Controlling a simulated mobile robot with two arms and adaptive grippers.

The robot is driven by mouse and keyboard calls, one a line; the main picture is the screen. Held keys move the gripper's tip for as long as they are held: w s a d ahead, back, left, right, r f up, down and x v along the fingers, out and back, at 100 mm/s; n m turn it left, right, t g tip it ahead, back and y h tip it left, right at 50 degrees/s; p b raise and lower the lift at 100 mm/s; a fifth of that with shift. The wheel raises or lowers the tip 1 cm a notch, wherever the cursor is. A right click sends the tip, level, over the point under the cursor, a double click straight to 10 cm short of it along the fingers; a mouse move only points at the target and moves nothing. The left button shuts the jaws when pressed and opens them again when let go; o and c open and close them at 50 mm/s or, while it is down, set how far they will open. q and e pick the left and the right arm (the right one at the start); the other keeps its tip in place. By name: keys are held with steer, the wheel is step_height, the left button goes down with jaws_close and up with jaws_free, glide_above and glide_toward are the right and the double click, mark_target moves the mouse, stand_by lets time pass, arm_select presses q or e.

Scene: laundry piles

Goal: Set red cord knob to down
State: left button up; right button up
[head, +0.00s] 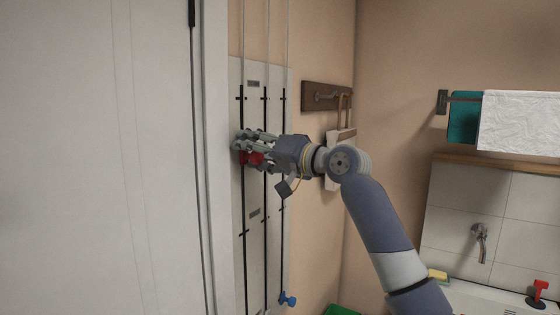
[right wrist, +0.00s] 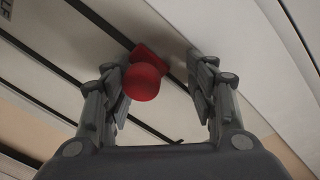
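The red cord knob (head: 253,158) sits on a dark track of the pale wall panel (head: 252,79), roughly midway between the upper and lower black cross marks. It seems to be the left track, but the fingers partly cover it. My right gripper (head: 243,142) is at the knob, reaching in from the right. In the right wrist view the round red knob (right wrist: 143,82) and its red base lie between the two spread fingers (right wrist: 151,66), nearer the left finger. A gap shows between the knob and the right finger. My left gripper is out of view.
A blue knob (head: 288,299) hangs low on the right track. A white door (head: 95,160) stands left of the panel. A wooden hook rack (head: 318,95) with hanging items is close behind my right wrist. A sink with tap (head: 481,240) is at right.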

mark_target(253, 153)
steer(key=shift+b+v, duration=1)
steer(key=shift+v, duration=0.85)
steer(key=shift+s+d+f+b, duration=0.1)
steer(key=shift+s+d+b, duration=0.15)
steer(key=shift+s, duration=0.45)
steer(key=shift+s+d+r+b, duration=0.15)
steer(key=shift+s+b, duration=0.2)
steer(key=shift+s, duration=0.3)
steer(key=shift+s+d+f+b, duration=0.2)
steer(key=shift+s+b, duration=0.1)
steer(key=shift+s, duration=0.4)
steer(key=shift+g, duration=0.3)
steer(key=shift+s, duration=0.1)
